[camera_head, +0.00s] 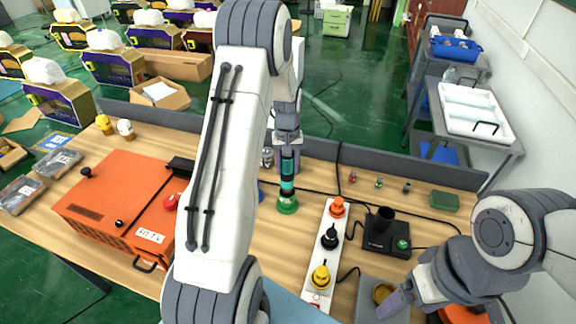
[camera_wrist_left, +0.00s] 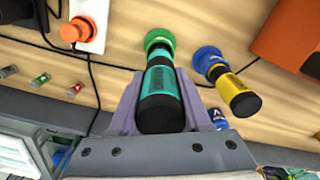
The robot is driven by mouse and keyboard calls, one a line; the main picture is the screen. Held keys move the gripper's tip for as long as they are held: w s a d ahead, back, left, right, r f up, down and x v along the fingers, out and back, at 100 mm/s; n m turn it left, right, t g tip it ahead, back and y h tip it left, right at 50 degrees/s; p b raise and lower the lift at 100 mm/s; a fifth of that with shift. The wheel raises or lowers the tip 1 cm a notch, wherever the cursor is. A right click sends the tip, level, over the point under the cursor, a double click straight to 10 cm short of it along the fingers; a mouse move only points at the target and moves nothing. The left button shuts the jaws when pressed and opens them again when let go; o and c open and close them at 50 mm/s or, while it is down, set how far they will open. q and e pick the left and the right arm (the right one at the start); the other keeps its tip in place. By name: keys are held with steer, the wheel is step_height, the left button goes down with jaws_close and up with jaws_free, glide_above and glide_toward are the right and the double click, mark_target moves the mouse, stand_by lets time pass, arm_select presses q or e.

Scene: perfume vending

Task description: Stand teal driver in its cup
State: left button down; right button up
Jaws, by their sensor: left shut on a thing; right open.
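The teal driver (camera_head: 288,172), teal with black bands, is upright in the head view. My left gripper (camera_head: 288,147) points down and is shut on its upper part. In the left wrist view the driver (camera_wrist_left: 162,84) lies between the two purple fingers of my left gripper (camera_wrist_left: 160,105). A green cup (camera_head: 287,206) is directly under the driver; the cup (camera_wrist_left: 159,41) also shows at the driver's far end in the wrist view. The driver's lower end meets the cup's opening; I cannot tell how deep it sits. My right gripper (camera_head: 394,302) is open at lower right, partly out of view.
A yellow driver (camera_wrist_left: 237,94) stands in a blue cup (camera_wrist_left: 209,60) close beside. A white strip (camera_head: 322,272) with orange, black and yellow knobs and a black device (camera_head: 385,236) are to the right. An orange case (camera_head: 115,205) is at left. Cables cross the table.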

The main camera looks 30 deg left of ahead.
mark_target(287, 179)
arm_select(q)
steer(key=shift+f+b, duration=1.8)
steer(key=shift+f, duration=1.05)
steer(key=shift+c, duration=1.4)
jaws_free()
